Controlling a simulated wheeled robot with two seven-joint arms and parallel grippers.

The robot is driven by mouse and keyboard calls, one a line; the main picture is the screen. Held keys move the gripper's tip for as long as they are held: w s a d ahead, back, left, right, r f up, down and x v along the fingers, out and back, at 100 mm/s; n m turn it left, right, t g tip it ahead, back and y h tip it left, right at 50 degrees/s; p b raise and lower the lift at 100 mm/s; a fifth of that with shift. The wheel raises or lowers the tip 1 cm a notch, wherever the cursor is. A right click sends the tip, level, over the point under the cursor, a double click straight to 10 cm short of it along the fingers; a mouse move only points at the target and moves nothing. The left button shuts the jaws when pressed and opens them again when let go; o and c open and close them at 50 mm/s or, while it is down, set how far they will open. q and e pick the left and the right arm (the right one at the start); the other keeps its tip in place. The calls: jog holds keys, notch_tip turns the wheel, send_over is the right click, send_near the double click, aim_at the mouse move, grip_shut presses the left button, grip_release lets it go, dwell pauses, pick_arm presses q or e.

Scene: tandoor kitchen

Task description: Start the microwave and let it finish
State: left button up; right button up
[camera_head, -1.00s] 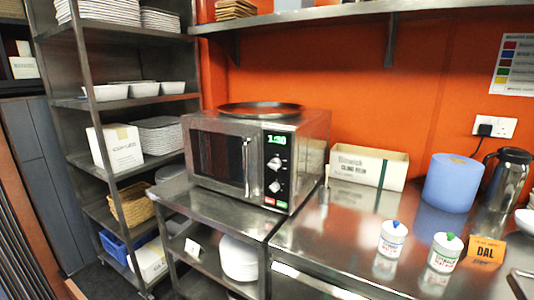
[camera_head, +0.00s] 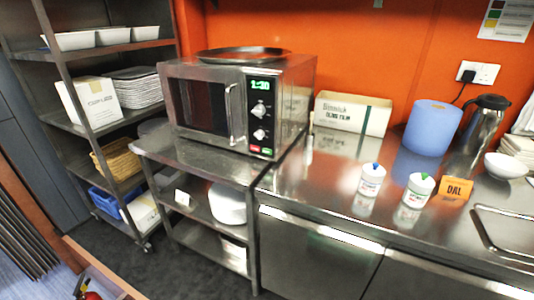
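The microwave (camera_head: 238,105) stands on a steel shelf unit left of the counter, its front turned toward me. Its door (camera_head: 200,107) looks shut, with a vertical handle (camera_head: 235,114) at the door's right side. The control panel has a green lit display (camera_head: 260,85) that seems to read 1:30, two round knobs (camera_head: 259,122), and a green and a red button (camera_head: 261,150) at the bottom. A dark round tray (camera_head: 242,54) lies on top. Neither of my grippers is in view.
The steel counter (camera_head: 325,195) to the right holds a cling film box (camera_head: 352,114), a blue roll (camera_head: 433,128), a steel flask (camera_head: 482,125), two white tubs (camera_head: 372,179) and an orange DAL card (camera_head: 456,191). A shelf rack (camera_head: 60,60) stands left.

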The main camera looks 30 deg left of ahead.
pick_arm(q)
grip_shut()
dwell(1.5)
